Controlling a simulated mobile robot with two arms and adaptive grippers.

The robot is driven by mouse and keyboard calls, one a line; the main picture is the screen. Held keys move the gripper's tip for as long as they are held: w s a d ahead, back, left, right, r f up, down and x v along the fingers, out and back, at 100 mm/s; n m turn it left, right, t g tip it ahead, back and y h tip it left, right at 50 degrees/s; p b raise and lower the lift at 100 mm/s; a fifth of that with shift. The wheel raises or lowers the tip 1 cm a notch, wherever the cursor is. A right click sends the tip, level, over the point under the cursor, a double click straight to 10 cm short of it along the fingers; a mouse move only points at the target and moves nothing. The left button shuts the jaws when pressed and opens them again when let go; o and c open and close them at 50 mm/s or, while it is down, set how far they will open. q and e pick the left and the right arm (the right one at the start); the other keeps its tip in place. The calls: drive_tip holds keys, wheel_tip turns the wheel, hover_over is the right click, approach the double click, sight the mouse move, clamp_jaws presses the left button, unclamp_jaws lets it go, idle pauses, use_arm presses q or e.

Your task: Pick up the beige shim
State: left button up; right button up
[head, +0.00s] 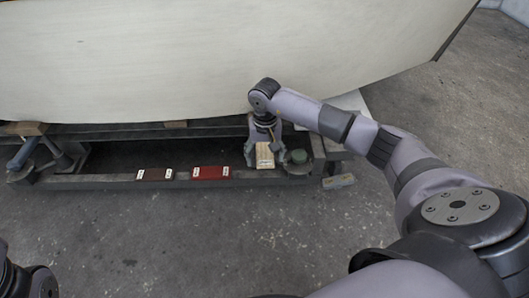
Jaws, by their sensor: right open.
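The beige shim (264,155) lies on the low dark beam under the hull, between the fingers of my right gripper (264,160). The gripper points down from above with its fingers open on either side of the shim. Whether a finger touches it is too small to tell. My left arm shows only as a piece at the lower left corner, and its gripper is out of view.
A red block (211,173) and a dark block with white labels (155,174) sit on the beam (105,181) left of the shim. A round green-topped part (299,157) stands close on the right. The pale hull (200,60) hangs above; the concrete floor (180,240) in front is clear.

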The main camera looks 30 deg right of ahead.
drive_tip(key=c, duration=1.2)
